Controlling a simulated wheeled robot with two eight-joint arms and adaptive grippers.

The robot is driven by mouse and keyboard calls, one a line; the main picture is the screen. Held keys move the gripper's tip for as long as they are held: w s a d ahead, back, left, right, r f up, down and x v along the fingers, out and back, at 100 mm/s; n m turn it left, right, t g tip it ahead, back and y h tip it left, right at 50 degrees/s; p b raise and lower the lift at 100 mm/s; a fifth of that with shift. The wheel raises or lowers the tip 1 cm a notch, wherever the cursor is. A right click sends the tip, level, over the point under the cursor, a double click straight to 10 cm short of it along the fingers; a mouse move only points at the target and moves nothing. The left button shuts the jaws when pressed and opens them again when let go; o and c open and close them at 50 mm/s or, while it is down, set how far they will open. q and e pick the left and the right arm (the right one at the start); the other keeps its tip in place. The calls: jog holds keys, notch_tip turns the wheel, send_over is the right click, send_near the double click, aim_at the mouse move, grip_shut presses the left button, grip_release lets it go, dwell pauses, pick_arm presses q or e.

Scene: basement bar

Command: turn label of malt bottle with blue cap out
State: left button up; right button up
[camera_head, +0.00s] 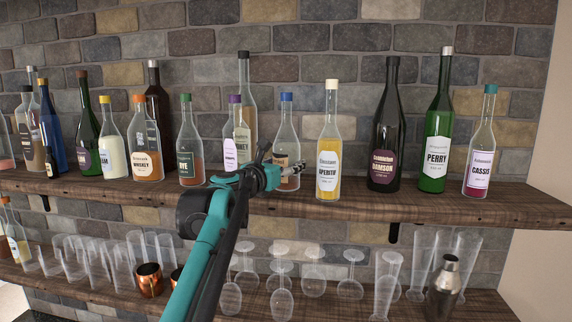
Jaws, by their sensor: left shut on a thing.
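The bottle with the blue cap (287,119) stands upright on the upper shelf. It is clear glass, with a tan and dark patch low on its body, partly hidden by my gripper; I cannot read any label text on it. My left gripper (290,170) is at the lower front of this bottle, shut on it. The fingers overlap the bottle's lower part, so the exact contact is hard to see. My right gripper is not in view.
The upper shelf (400,202) holds a row of bottles. A purple-capped bottle (231,140) stands close on the left, and the yellow Aperitif bottle (328,150) on the right. Glasses, copper mugs (149,280) and a steel shaker (444,285) stand on the lower shelf.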

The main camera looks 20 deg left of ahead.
pick_arm(q)
jog(key=shift+d+n+y, duration=0.15)
jog(key=shift+n+y, duration=0.45)
jog(key=shift+y, duration=0.4)
jog(key=n+y, duration=0.1)
jog(key=y, duration=0.1)
jog(key=n+y, duration=0.1)
jog(key=y, duration=0.1)
jog(key=shift+d+r+n+g+p, duration=0.1)
jog(key=shift+d+n+g+p, duration=0.05)
jog(key=shift+n+g+p, duration=0.2)
jog(key=shift+n+y, duration=0.55)
jog(key=shift+y, duration=0.35)
jog(key=shift+w+a+n+g+y, duration=0.1)
jog(key=shift+a+n+g+y, duration=0.15)
jog(key=shift+n+g+y, duration=0.45)
jog(key=o, duration=1)
